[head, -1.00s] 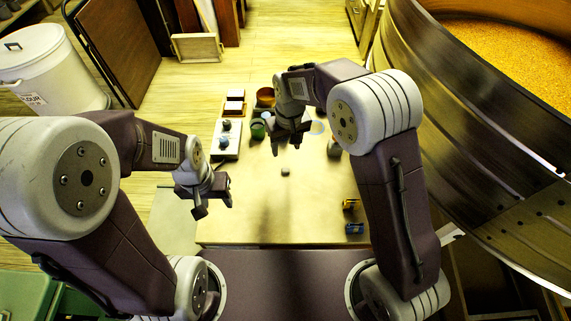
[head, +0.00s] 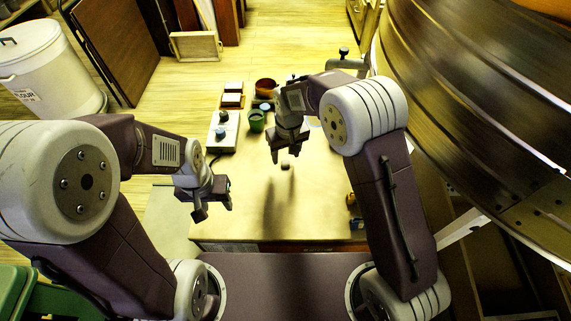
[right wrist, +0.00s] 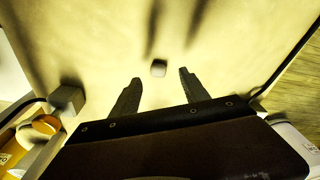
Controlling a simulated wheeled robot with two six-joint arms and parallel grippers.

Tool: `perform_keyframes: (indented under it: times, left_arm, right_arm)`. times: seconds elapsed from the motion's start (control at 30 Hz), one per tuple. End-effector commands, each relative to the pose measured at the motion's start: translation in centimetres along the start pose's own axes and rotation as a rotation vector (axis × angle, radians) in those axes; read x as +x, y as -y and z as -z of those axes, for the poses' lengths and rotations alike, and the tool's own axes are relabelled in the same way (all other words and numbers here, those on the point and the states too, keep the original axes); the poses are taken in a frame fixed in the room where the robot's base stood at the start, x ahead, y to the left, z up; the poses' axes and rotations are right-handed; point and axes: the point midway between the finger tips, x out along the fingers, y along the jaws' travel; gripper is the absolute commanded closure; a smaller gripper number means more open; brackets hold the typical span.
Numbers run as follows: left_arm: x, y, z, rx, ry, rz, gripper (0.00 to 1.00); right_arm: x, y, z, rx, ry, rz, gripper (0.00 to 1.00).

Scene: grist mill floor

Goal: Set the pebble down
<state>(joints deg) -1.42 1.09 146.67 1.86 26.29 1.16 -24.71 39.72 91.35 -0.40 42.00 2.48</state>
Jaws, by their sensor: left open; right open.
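The pebble (head: 286,166) is a small grey lump that appears to rest on the pale tabletop (head: 320,205). In the right wrist view the pebble (right wrist: 158,68) sits just beyond the fingertips, roughly between their lines. My right gripper (head: 286,157) is open and empty, close to the pebble; its spread fingers (right wrist: 160,77) also show in the right wrist view. I cannot tell its exact height above the table. My left gripper (head: 214,207) is open and empty near the table's left edge, away from the pebble.
Small yellow and blue items (head: 355,224) lie at the right edge. The table's front middle is clear.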

Motion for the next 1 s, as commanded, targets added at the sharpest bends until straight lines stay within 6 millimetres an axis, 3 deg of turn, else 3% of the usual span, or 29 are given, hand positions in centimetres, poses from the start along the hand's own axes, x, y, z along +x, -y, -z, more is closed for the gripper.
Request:
perform_keyframes:
  times: [0.23, 0.5, 0.57, 0.7, 1.0]
  left_arm:
    - [0.8, 0.0, -0.1, 0.0, 0.0, 0.0, 0.52]
    - [0.8, 0.0, -0.1, 0.0, 0.0, 0.0, 0.52]
    - [0.8, 0.0, -0.1, 0.0, 0.0, 0.0, 0.52]
    - [0.8, 0.0, -0.1, 0.0, 0.0, 0.0, 0.52]
    - [0.8, 0.0, -0.1, 0.0, 0.0, 0.0, 0.52]
  right_arm:
    - [4.4, -0.4, 0.1, 0.0, 0.003, 0.0, 0.47]
    - [4.8, -0.4, 0.2, 0.0, -0.001, 0.0, 0.47]
    - [4.8, -0.4, 0.2, 0.0, 0.0, 0.0, 0.61]
    - [4.8, -0.4, 0.2, 0.0, 0.0, 0.0, 1.0]
    - [4.7, -0.4, 0.2, 0.0, 0.0, 0.0, 1.0]
